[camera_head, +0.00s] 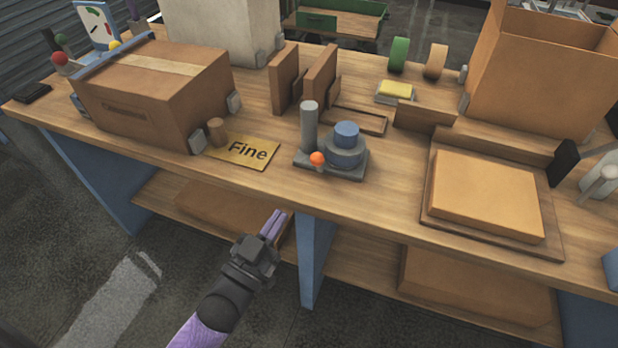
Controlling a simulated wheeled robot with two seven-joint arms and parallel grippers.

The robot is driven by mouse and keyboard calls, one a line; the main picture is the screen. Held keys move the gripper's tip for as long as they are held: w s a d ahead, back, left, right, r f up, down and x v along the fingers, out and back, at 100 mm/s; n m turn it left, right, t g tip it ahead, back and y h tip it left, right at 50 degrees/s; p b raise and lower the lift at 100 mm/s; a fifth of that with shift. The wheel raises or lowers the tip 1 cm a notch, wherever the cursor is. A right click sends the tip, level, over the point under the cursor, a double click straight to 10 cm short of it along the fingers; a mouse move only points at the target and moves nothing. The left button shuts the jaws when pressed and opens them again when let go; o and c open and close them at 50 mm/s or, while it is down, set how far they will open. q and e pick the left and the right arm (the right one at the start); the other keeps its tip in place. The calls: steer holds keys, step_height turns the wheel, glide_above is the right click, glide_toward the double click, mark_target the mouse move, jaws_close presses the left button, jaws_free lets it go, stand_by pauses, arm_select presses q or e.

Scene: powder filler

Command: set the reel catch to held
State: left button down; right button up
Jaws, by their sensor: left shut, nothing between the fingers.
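A small grey device (345,154) stands near the front edge of the bench, with a grey post (309,127), a blue round cap (346,134) and an orange ball knob (317,159) low at its front. No part is marked as the reel catch, and I cannot tell its setting. A yellow card reading "Fine" (242,152) lies to the left of the device. My left gripper (275,224) is shut and empty, in front of the bench edge and below the device, touching nothing that I can see. My right gripper is out of view.
A closed cardboard box (155,95) stands at the left, with a wooden peg (217,131) beside it. Upright brown boards (303,79) stand behind the device. A flat carton (486,195) sits in a wooden frame at the right. An open box (545,75) stands behind.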

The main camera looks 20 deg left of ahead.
mark_target(317, 159)
arm_select(q)
steer(key=b+x, duration=0.2)
steer(key=x, duration=0.7)
steer(key=shift+w, duration=0.35)
steer(key=shift+w+d+r, duration=0.1)
steer(key=shift+w+d, duration=0.05)
steer(key=shift+w, duration=0.2)
